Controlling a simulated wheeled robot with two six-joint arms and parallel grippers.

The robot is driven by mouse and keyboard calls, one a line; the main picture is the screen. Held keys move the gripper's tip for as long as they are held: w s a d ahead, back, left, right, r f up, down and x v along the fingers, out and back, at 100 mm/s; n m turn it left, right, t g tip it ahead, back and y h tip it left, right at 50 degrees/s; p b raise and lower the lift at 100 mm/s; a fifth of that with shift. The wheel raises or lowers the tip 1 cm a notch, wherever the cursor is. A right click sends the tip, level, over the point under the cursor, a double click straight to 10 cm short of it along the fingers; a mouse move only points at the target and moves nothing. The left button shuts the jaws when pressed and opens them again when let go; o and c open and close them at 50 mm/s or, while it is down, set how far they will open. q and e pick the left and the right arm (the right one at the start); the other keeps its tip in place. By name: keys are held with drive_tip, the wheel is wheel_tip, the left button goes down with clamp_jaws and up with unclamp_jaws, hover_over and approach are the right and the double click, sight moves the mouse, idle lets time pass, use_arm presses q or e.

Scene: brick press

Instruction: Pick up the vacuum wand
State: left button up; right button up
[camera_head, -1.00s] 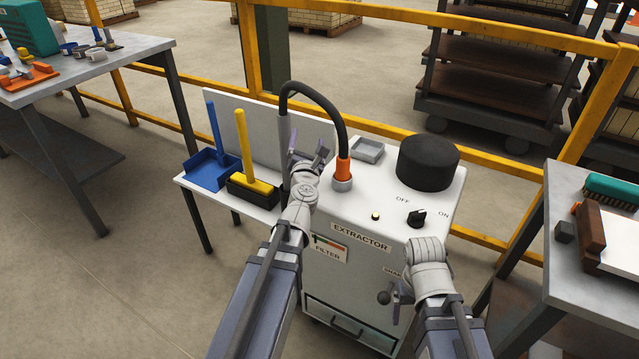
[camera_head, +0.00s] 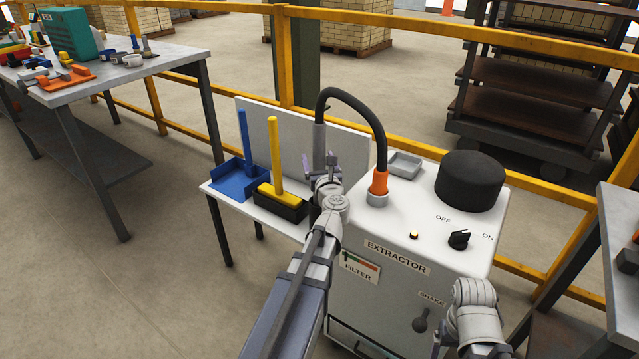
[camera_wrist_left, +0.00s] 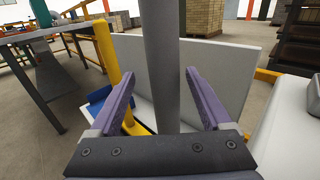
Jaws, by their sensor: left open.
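The vacuum wand (camera_head: 319,145) is a grey upright tube joined to a black hose, left of the white extractor (camera_head: 400,235). In the left wrist view the wand (camera_wrist_left: 162,50) stands between the two purple fingers. My left gripper (camera_head: 322,168) is open around the wand, with a gap visible on each side in the wrist view (camera_wrist_left: 159,76). The wand's lower end is hidden behind my left arm and gripper. My right gripper (camera_head: 436,346) shows only as a sliver by the lower front of the extractor, mostly hidden by its own wrist.
A small side table (camera_head: 222,188) with a white back panel holds a blue dustpan (camera_head: 205,180) and a yellow-handled brush (camera_head: 274,150) close left of the wand. The hose meets an orange cuff (camera_head: 379,183) on the extractor. A yellow railing (camera_head: 420,147) runs behind.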

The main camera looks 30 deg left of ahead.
use_arm(q)
drive_tip(key=x, duration=0.5)
drive_tip(key=shift+w+d+r, duration=0.15)
drive_tip(key=shift+w+r, duration=0.1)
drive_tip(key=shift+s, duration=0.1)
drive_tip(key=shift+c, duration=0.2)
clamp_jaws()
